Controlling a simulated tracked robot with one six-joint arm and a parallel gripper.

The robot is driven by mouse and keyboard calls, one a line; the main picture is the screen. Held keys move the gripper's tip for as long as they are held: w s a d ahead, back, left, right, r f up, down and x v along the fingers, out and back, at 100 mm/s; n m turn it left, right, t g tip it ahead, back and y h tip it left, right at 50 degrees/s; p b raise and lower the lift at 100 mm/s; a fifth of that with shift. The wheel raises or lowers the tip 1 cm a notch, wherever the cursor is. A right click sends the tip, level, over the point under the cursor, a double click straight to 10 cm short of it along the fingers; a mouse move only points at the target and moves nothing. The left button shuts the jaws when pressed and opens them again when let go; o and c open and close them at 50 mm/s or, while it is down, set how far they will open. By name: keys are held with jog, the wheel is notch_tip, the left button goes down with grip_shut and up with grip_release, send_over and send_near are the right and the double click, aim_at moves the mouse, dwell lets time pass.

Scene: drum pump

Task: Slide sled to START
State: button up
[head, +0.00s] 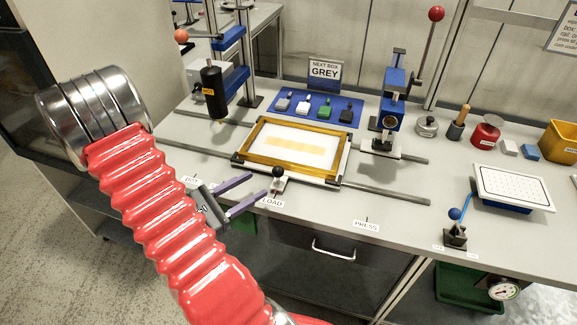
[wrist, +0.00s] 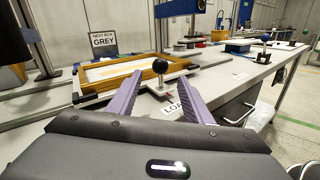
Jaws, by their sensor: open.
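The sled (head: 252,163) is a tray with a yellow-brown frame and a white sheet inside, on rails along the bench. Its black ball knob (head: 277,171) stands on a small front bracket beside the LOAD label (head: 271,203). My gripper (head: 257,188) is open and empty, its two purple fingers pointing at the knob from the front left. In the wrist view the knob (wrist: 160,66) shows between and beyond the fingertips (wrist: 160,80), apparently not touched. No START label is readable; another label (head: 191,180) is partly hidden by my arm.
A black cylinder on a post (head: 213,90) stands at the left rail and a blue press (head: 388,110) at the right. The PRESS label (head: 366,224) is on the front edge. Several colored stamps (head: 316,106) lie behind the sled. A blue-knobbed lever (head: 455,228) stands at right.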

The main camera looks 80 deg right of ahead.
jog(key=shift+x, duration=6.95)
jog(key=shift+c, duration=0.7)
grip_shut()
